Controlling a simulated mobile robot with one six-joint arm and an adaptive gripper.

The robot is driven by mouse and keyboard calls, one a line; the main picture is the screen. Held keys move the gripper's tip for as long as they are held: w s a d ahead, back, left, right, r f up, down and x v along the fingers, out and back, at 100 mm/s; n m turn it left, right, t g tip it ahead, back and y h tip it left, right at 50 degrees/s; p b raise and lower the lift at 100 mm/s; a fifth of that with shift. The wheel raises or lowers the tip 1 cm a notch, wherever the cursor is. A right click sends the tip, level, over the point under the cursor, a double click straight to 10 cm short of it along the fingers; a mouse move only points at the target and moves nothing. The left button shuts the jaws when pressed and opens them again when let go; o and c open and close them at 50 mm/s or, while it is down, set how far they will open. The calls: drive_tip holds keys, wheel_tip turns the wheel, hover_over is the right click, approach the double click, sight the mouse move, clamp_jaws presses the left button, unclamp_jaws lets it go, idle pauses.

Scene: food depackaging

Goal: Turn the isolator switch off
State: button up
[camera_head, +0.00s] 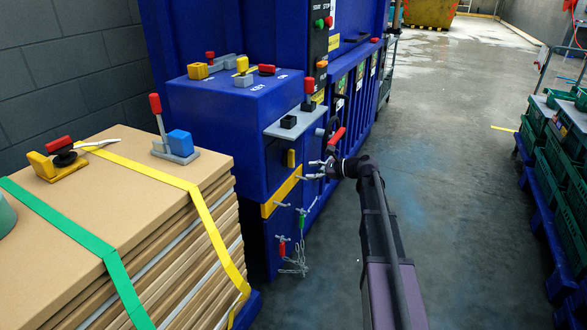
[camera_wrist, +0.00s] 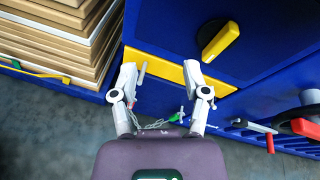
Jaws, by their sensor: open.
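My gripper (camera_head: 322,169) is open and empty in front of the blue machine (camera_head: 245,130). In the wrist view its two fingers (camera_wrist: 162,76) stand wide apart, over the yellow strip on the machine's face. A yellow rotary handle (camera_wrist: 218,40) on a black disc shows above and right of the fingers, apart from them. It also shows edge-on in the head view (camera_head: 291,158). A red handle (camera_head: 337,136) on a black round base sits to its right; it also shows in the wrist view (camera_wrist: 304,127). No label shows which is the isolator switch.
A strapped cardboard stack (camera_head: 120,190) with several levers and knobs stands at left. More levers sit on the machine's top. Chains and clips (camera_head: 295,255) hang below the yellow strip. Green crates (camera_head: 560,160) stand at right, with clear floor (camera_head: 450,180) between.

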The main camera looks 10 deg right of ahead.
sight(294, 155)
drive_tip(key=w+d+f+m+t+y+b, duration=0.2)
drive_tip(key=w+d+m+t+b, duration=0.1)
drive_tip(key=w+d+m+b, duration=0.2)
drive_tip(key=shift+w+d+m+b, duration=0.35)
drive_tip(key=shift+w+d, duration=0.3)
drive_tip(key=shift+d, duration=0.25)
drive_tip(key=shift+w+a, duration=0.1)
drive_tip(key=shift+a, duration=0.05)
drive_tip(key=x, duration=1.3)
drive_tip(key=shift+w+a+r, duration=0.1)
drive_tip(key=shift+w+a, duration=0.05)
drive_tip(key=shift+w, duration=0.05)
clamp_jaws()
